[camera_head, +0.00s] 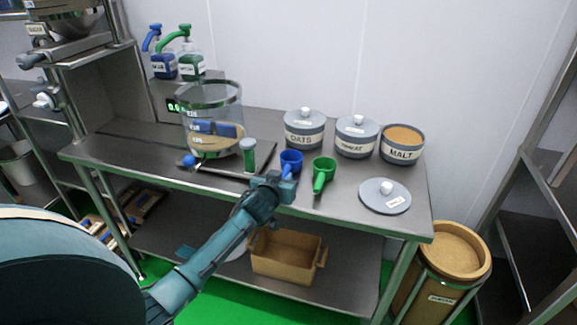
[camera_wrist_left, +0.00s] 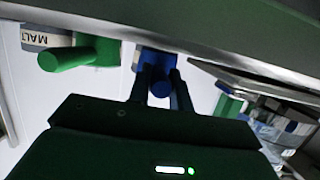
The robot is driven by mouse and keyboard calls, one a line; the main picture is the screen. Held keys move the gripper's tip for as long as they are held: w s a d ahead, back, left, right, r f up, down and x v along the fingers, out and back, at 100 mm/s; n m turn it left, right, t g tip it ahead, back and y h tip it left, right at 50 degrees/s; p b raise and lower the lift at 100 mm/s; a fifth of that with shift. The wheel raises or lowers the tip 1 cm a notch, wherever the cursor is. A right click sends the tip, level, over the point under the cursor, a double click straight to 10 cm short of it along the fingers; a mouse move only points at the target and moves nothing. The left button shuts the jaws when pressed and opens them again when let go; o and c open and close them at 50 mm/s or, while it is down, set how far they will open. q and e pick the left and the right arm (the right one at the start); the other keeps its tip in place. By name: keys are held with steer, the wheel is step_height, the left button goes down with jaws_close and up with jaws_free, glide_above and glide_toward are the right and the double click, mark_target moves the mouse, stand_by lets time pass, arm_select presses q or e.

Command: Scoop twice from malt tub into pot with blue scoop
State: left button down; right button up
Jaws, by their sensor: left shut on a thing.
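The blue scoop (camera_head: 291,160) stands near the front edge of the steel table, and its handle points toward me. My left gripper (camera_head: 277,184) is shut on that handle. In the left wrist view the fingers (camera_wrist_left: 160,88) close around the blue handle (camera_wrist_left: 154,76). The malt tub (camera_head: 402,145) stands open at the table's right, with tan powder near its rim. The pot (camera_head: 211,98) is a large clear vessel at the left, on a dark scale plate, with tan contents low inside. My right gripper is not in view.
A green scoop (camera_head: 323,173) stands just right of the blue one. Closed tubs (camera_head: 303,130) and (camera_head: 356,138) stand behind. A grey lid (camera_head: 385,197) lies at the front right. Pump bottles (camera_head: 190,63) stand at the back.

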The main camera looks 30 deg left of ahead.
mark_target(282, 161)
arm_select(q)
steer(key=shift+r+p, duration=2.4)
steer(key=shift+r, duration=0.35)
